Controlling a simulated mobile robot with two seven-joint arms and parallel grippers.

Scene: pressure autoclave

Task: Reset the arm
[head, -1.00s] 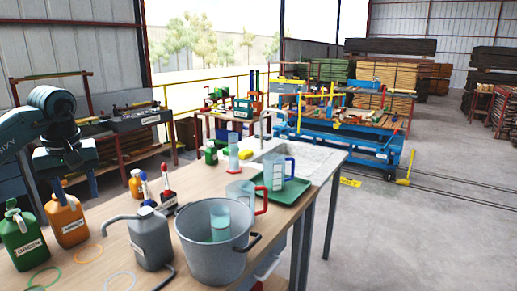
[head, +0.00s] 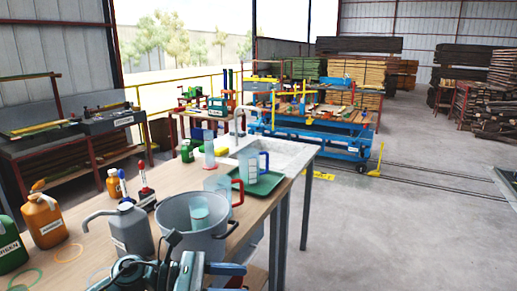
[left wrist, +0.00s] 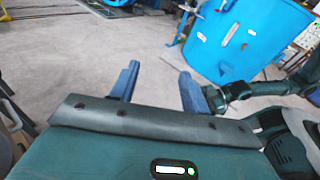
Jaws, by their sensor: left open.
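My left gripper (head: 212,270) is at the bottom edge of the head view, in front of the workbench and the grey bucket, partly cut off by the frame. In the left wrist view its two blue fingers (left wrist: 157,85) stand apart with nothing between them, over bare concrete floor. A dark jointed arm link of mine shows at the right of that view. My right gripper is not clearly seen in either view.
The wooden workbench (head: 95,262) holds a grey bucket (head: 175,215), a grey can (head: 132,232), orange bottles (head: 44,220) and a green tray (head: 266,184). A large blue object (left wrist: 225,40) stands beyond the fingers in the left wrist view. Open floor (head: 400,220) lies to the right.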

